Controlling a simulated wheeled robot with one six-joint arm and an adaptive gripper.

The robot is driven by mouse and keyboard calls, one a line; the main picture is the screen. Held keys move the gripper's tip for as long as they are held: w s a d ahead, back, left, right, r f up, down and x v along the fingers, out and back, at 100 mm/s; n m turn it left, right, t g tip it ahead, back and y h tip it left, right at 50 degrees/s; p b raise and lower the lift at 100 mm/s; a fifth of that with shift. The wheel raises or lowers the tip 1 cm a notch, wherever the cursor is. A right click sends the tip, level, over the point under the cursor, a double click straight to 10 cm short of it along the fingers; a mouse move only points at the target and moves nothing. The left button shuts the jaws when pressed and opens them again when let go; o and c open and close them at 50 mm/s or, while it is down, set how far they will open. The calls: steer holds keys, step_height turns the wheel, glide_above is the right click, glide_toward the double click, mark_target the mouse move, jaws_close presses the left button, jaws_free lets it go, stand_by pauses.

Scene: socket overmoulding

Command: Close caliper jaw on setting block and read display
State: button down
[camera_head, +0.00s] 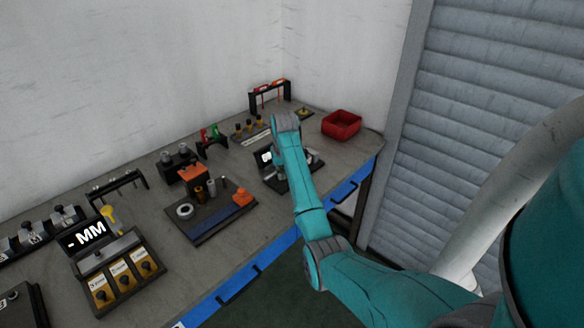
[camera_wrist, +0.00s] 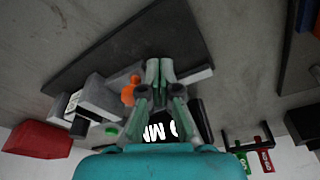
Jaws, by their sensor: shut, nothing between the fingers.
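In the wrist view my gripper (camera_wrist: 160,72) is shut and empty, its fingertips over a dark base plate (camera_wrist: 95,62). A grey block (camera_wrist: 104,94) and an orange part (camera_wrist: 130,92) are just left of the fingers. I cannot tell for sure which piece is the setting block or the caliper jaw. A black display (camera_wrist: 203,120) with white characters is behind the fingers; "MM" shows upside down and the rest is covered. In the head view this station's display (camera_head: 265,157) is small beside my arm, which hides much of the station and my fingertips.
A red bin (camera_head: 341,124) stands at the back right. A black rack (camera_head: 270,95) is at the back.

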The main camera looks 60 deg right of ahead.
steer(key=shift+s+d, duration=0.25)
steer(key=shift+d, duration=0.65)
steer(key=shift+s+d, duration=0.25)
steer(key=shift+d, duration=0.65)
stand_by(1.0)
steer(key=shift+a+f, duration=0.1)
steer(key=shift+a, duration=0.2)
steer(key=shift+w+a, duration=0.15)
steer(key=shift+a, duration=0.15)
steer(key=shift+w+d+v, duration=0.2)
steer(key=shift+w+v, duration=0.05)
steer(key=shift+v, duration=1.1)
steer(key=shift+w+d+v, duration=0.15)
steer(key=shift+w+v, duration=0.1)
steer(key=shift+v, duration=1.1)
steer(key=shift+w+d+v, duration=0.2)
steer(key=shift+w+v, duration=0.05)
steer(key=shift+v, duration=1.1)
steer(key=shift+s, duration=0.1)
